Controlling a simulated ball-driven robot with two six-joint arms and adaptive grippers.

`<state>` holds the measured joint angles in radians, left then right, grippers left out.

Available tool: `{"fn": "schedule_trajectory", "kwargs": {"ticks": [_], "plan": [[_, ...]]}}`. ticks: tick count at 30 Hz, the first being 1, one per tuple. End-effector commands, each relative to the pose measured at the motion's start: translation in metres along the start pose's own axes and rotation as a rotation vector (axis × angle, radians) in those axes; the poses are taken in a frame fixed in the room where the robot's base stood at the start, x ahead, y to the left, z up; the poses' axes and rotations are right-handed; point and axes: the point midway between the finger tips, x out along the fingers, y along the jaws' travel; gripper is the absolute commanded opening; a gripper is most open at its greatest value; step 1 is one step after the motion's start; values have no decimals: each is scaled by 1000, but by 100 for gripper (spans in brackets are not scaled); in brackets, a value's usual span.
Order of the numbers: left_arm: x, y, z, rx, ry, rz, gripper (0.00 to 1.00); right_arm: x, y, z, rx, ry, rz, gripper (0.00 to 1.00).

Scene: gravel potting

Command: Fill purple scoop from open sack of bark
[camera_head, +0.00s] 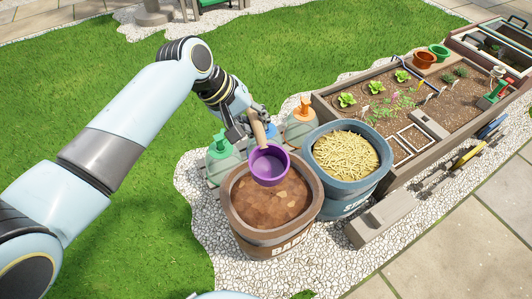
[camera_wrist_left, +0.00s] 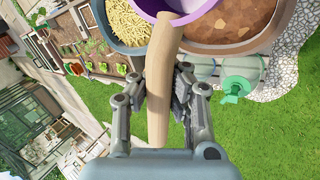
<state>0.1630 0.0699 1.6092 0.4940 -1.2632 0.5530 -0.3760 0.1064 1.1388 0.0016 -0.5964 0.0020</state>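The purple scoop (camera_head: 268,164) has a round cup and a tan wooden handle. My left gripper (camera_head: 262,128) is shut on the scoop's handle, which also shows between the fingers in the left wrist view (camera_wrist_left: 160,85). The scoop hangs over the back part of the open brown sack of bark (camera_head: 238,225), and I see no bark in the visible part of its cup. The bark (camera_head: 268,203) shows as brown chips below the rim; the sack is also in the left wrist view (camera_wrist_left: 270,42). My right gripper is not in view.
A blue sack of straw (camera_head: 350,190) stands right beside the bark sack. Several bottles with coloured tops, one orange (camera_head: 300,122), stand behind the sacks. A wooden planter bed (camera_head: 395,110) lies at right. Grass at left is clear.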

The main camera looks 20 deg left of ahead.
Motion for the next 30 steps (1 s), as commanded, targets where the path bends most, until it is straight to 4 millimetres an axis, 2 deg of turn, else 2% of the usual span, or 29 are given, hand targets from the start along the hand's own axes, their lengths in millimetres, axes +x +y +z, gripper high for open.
{"fn": "schedule_trajectory", "kwargs": {"ticks": [1,3,7,17,30], "plan": [[31,-10,4,-26,16,-11,0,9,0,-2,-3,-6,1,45],[54,-16,4,-47,47,-25,0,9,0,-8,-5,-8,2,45],[79,-21,5,-62,84,-40,0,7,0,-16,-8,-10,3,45],[90,-25,5,-66,98,-44,0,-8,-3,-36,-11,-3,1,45],[104,-35,6,-66,97,-45,0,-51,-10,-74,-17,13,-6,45]]}}
